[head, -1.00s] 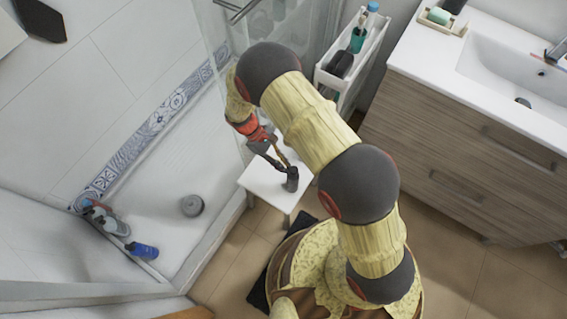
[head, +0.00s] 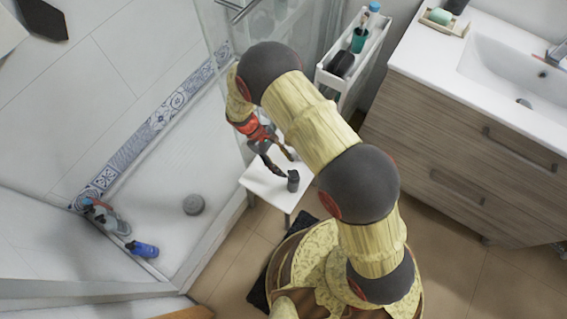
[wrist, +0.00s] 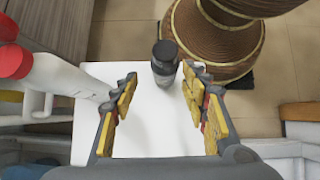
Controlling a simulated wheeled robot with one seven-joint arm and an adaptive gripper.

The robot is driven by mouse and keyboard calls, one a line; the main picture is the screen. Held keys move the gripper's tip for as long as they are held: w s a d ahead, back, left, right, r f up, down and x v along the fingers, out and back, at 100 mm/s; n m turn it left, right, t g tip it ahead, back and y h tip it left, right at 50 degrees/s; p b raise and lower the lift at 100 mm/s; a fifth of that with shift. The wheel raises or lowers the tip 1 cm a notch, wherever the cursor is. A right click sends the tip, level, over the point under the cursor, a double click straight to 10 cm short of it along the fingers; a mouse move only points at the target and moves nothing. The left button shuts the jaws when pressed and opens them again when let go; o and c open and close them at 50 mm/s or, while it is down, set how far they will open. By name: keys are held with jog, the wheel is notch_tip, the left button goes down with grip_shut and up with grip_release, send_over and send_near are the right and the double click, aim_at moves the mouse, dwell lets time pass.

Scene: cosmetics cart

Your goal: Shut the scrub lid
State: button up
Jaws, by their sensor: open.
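The scrub (head: 293,181) is a small dark grey cylinder standing upright on a white stool (head: 262,183). It also shows in the wrist view (wrist: 165,62), near the stool's edge, with a darker round top. The head view is too small to tell how the lid sits, and the wrist view shows no clear gap under the dark top. My gripper (head: 287,163) is open and empty beside the scrub. In the wrist view its fingers (wrist: 159,85) are spread apart, with the scrub beyond the tips and roughly between them.
A white shelf cart (head: 350,62) with bottles stands behind my arm. The glass shower screen (head: 222,40) is close to my gripper's left. A sink cabinet (head: 470,130) is on the right.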

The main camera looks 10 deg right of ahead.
notch_tip(320, 180, up, 10)
dwell(0.6)
jog(key=shift+c, duration=0.2)
jog(key=shift+r, duration=0.3)
jog(key=shift+c, duration=0.6)
jog(key=s+r+p, duration=0.1)
jog(key=p, duration=0.1)
jog(key=shift+s+d+r+p, duration=0.1)
jog(key=shift+s+r+p, duration=0.15)
jog(key=shift+r+p, duration=0.1)
jog(key=shift+c, duration=1.1)
notch_tip(320, 180, down, 11)
jog(key=n+t+y+b, duration=0.1)
jog(key=t+y+b, duration=0.1)
jog(key=b, duration=0.1)
jog(key=shift+s+d+f, duration=0.15)
jog(key=shift+s+d, duration=0.1)
